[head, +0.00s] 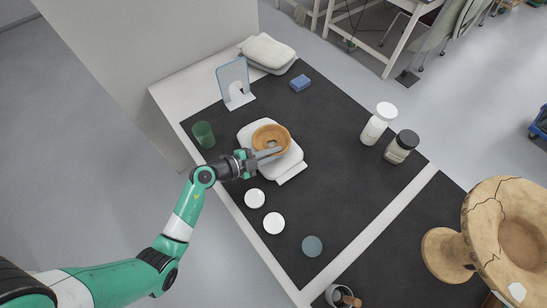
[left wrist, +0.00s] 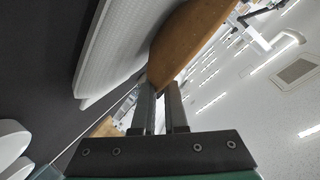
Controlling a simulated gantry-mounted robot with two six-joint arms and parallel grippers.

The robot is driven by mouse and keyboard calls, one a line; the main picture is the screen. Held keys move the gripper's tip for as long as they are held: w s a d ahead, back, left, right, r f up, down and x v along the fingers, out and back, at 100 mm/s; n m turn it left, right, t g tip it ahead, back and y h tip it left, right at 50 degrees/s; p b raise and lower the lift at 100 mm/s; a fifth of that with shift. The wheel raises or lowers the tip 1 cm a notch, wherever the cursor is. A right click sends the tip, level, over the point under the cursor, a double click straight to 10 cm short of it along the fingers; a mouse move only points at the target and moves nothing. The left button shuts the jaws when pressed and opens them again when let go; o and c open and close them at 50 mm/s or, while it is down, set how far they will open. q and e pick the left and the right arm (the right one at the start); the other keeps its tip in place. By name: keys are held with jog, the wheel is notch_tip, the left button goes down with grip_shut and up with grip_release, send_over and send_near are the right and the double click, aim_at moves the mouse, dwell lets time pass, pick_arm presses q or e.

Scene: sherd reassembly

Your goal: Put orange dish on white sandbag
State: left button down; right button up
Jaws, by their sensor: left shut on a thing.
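The orange dish (head: 272,136) is a shallow round bowl at the middle of the dark mat. In the head view it appears over the white sandbag (head: 250,130), a pale padded square. My left gripper (head: 268,155) is shut on the near edge of the dish. In the left wrist view, the dish (left wrist: 180,40) meets the closed fingertips, and the sandbag (left wrist: 110,50) lies beside it. I cannot tell whether the dish's base touches the sandbag. My right gripper is not in view.
A green cup (head: 204,134), a blue-grey stand (head: 236,84) and a blue sponge (head: 300,83) are around the sandbag. White discs (head: 274,223) lie nearer. Two jars (head: 401,146) stand right. A large cracked vessel (head: 505,235) is at far right. The mat's middle right is clear.

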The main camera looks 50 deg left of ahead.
pick_arm(q)
jog(key=c, duration=0.9)
grip_release()
jog(key=shift+f, duration=0.1)
jog(key=shift+c, duration=0.2)
jog(key=shift+p, duration=0.3)
jog(key=p+v, duration=0.5)
jog(key=v, duration=0.7)
